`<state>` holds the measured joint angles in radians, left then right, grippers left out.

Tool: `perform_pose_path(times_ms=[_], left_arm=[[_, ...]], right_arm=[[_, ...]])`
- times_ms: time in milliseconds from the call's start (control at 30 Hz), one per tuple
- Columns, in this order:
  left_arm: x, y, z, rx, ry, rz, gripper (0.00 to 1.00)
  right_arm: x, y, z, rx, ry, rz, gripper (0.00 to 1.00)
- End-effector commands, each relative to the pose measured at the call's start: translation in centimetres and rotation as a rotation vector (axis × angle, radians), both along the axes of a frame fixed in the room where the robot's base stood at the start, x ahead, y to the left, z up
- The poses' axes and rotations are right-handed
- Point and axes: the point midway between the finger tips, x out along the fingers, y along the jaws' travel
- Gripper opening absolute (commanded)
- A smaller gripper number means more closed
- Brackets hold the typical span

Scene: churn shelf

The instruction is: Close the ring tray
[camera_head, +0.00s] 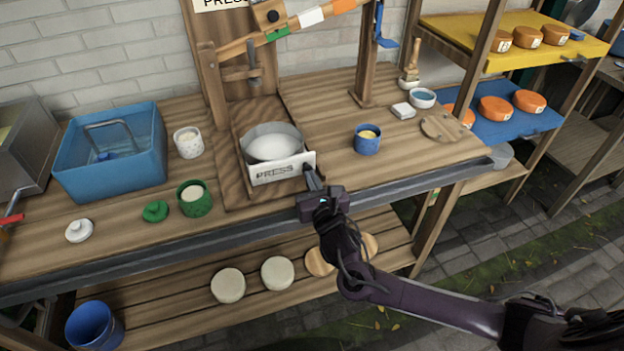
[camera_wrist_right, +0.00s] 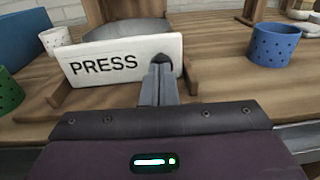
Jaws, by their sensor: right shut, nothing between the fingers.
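The ring tray has a white front panel marked PRESS (camera_head: 282,170) and sits at the press base (camera_head: 236,182); a round metal ring (camera_head: 262,133) with white contents shows behind the panel. The panel also shows in the right wrist view (camera_wrist_right: 110,62). My right gripper (camera_head: 311,172) is shut and empty, its fingertips at the right end of the panel. In the right wrist view the tips (camera_wrist_right: 160,62) overlap the panel's right edge and appear to touch it. How far the tray stands out is hard to tell. My left gripper is not in view.
A blue perforated cup (camera_head: 367,141) stands right of the tray, and a green cup (camera_head: 194,200) and a speckled white cup (camera_head: 188,143) stand left. A blue bin (camera_head: 110,165) is further left. The bench's front edge (camera_head: 400,182) runs below my right gripper.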

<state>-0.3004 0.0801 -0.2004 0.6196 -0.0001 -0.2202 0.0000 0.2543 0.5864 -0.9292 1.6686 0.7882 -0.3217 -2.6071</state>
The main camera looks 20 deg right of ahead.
Motion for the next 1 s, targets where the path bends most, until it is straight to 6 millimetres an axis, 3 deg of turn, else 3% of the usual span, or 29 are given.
perform_pose_path(times_ms=[167, 500, 1000], left_arm=[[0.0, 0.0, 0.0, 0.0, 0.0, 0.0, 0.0], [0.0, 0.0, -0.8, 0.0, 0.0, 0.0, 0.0], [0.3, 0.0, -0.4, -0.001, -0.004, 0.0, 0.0]], right_arm=[[0.1, 0.0, 0.0, 0.0, -0.001, 0.0, 0.0], [4.2, 0.1, 0.0, 0.0, -0.002, -0.001, 0.0], [4.3, -0.5, 0.1, -0.002, 0.0, -0.001, 0.0]])
